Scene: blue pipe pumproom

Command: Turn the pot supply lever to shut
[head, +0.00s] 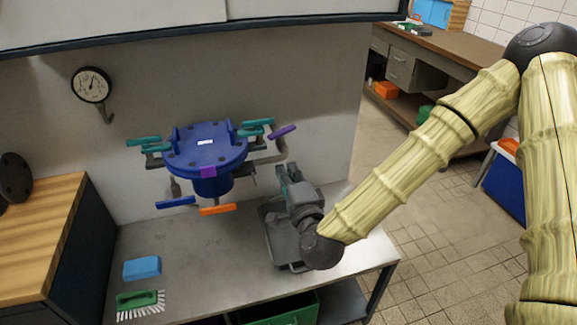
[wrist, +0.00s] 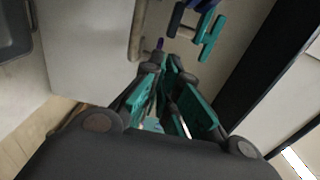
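A dark blue round pot-like fixture (head: 205,150) is on the wall, ringed by levers. Teal levers (head: 143,141) are on its left and more teal levers (head: 257,124) on its right. A purple lever (head: 282,132) sticks out at right, a blue lever (head: 176,202) and an orange lever (head: 218,209) below. I cannot tell which is the pot supply lever. My gripper (head: 287,172) is below and right of the fixture, apart from the levers, looking open and empty. In the wrist view my gripper (wrist: 167,68) has teal-padded fingers; teal levers (wrist: 211,38) show beyond.
A grey tray (head: 272,235) lies on the metal counter under my gripper. A blue sponge (head: 142,268) and a green brush (head: 138,300) lie at left. A gauge (head: 91,85) hangs on the wall. An overhead panel edge (head: 200,39) crosses above the fixture.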

